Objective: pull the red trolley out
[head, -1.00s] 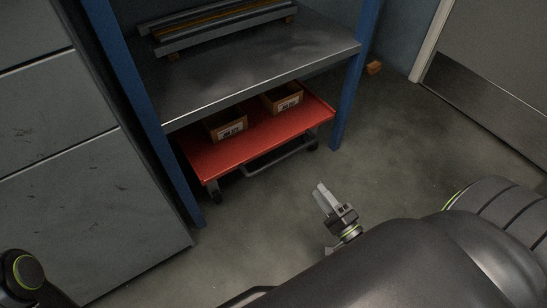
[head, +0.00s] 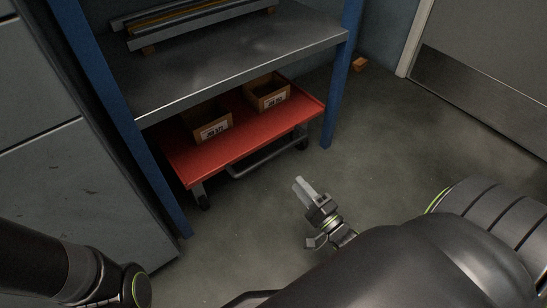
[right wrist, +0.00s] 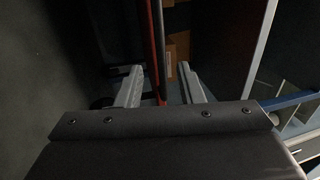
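The red trolley (head: 238,137) stands under the grey shelf between the blue posts, its front edge sticking out a little. Its dark handle bar (head: 265,160) runs along the front below the red top. My right gripper (head: 302,187) is in front of the trolley, over the floor, apart from the handle. In the right wrist view the two fingers (right wrist: 160,88) are spread, with the red edge (right wrist: 157,45) and the dark bar (right wrist: 160,40) ahead between them. My left arm comes in at the lower left; its gripper is out of view.
Two cardboard boxes, one at left (head: 213,128) and one at right (head: 268,92), sit on the trolley. Blue posts (head: 342,75) flank it. A grey cabinet (head: 85,190) stands at left. The floor (head: 400,135) to the right is clear up to a door (head: 490,70).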

